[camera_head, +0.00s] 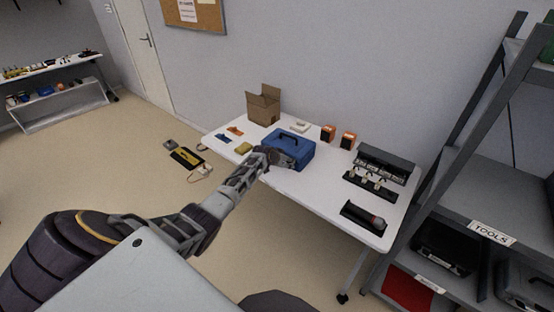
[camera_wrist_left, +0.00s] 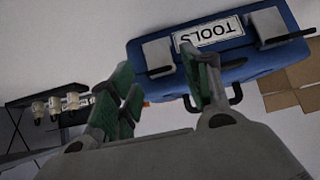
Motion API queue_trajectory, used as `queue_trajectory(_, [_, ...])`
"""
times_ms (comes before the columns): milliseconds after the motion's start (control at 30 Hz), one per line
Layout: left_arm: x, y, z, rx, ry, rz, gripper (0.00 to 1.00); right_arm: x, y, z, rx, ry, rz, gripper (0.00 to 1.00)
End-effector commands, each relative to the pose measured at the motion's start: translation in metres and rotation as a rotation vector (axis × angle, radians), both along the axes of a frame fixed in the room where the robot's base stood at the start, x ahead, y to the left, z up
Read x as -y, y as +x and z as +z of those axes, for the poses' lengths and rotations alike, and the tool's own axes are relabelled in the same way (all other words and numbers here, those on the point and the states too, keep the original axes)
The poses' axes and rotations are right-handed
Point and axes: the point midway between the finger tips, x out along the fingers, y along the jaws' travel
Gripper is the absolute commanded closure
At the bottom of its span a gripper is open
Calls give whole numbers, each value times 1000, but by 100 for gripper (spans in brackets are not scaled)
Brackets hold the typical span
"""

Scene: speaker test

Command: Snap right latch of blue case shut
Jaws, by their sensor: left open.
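The blue case (camera_head: 299,146) lies on the white table with its black handle on top. It also shows in the left wrist view (camera_wrist_left: 240,68), turned upside down, with a TOOLS label (camera_wrist_left: 211,33) between two grey latches. The right latch (camera_wrist_left: 158,54) is left of the label in that picture; the other latch (camera_wrist_left: 267,25) is to its right. I cannot tell whether the right latch is flush. My left gripper (camera_head: 277,158) is at the case's front side. Its green-padded fingers (camera_wrist_left: 162,78) are apart and empty, on either side of the right latch in the picture. My right gripper is out of view.
A grey shelf (camera_head: 490,190) stands at the right.

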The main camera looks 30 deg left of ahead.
Motion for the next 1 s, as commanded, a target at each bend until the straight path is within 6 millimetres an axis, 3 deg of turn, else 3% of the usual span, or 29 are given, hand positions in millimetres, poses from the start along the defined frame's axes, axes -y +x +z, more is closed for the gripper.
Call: queue_trajectory(1000, [-1,-49,46,2,1,1,52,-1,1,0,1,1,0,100])
